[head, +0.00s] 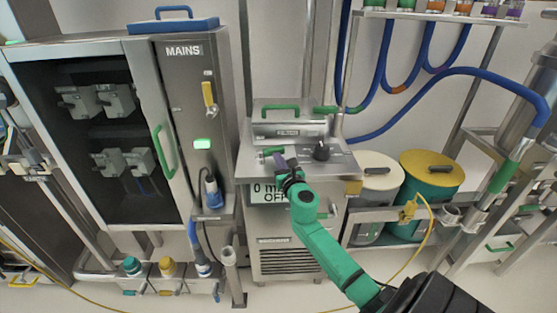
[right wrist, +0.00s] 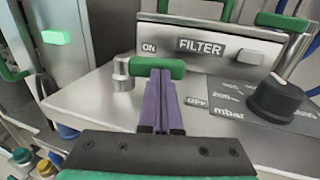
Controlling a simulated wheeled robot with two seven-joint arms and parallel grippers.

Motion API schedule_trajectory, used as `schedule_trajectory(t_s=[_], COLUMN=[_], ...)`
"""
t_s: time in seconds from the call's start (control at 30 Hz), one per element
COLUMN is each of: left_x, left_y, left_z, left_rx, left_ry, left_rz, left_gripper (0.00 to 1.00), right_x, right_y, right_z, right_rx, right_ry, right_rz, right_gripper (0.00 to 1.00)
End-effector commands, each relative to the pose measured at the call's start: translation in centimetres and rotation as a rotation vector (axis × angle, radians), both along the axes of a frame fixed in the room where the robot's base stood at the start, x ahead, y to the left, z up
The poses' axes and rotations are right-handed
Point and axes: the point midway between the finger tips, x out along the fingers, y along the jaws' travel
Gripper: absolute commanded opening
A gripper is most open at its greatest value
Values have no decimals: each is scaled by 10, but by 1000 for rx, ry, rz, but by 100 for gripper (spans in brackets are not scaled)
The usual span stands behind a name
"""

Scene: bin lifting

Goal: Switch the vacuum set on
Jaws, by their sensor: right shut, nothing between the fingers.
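The vacuum set (head: 340,165) is a steel console in the middle of the head view. Its display (head: 268,193) reads 0 and OFF, partly hidden by my right arm. On its top, a green lever (right wrist: 160,68) lies level, reaching right from a steel pivot (right wrist: 122,75). An ON label (right wrist: 149,47) is behind the lever and an OFF label (right wrist: 197,101) is in front, to the right. My right gripper (right wrist: 161,80) has its purple fingers shut and empty, right at the lever's near side; I cannot tell whether they touch. My left gripper is not in view.
A black mbar knob (right wrist: 278,97) stands right of the lever. Behind is the FILTER housing (right wrist: 205,45) with a green handle (right wrist: 282,22). The MAINS cabinet (head: 195,100), with a lit green lamp (head: 202,143), stands left. Two drums (head: 428,185) stand right.

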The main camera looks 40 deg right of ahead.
Motion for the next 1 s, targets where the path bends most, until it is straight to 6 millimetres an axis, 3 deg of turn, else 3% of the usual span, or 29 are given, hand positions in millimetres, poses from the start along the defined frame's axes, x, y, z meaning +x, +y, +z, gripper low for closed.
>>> schedule_trajectory(t_s=[1.0], left_x=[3], left_y=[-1], left_z=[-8], left_rx=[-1], left_ry=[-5], left_rz=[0], left_gripper=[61], right_x=[10], right_y=[-18], right_z=[-1], right_rx=[-1], right_ry=[0], right_rz=[1], right_gripper=[0])
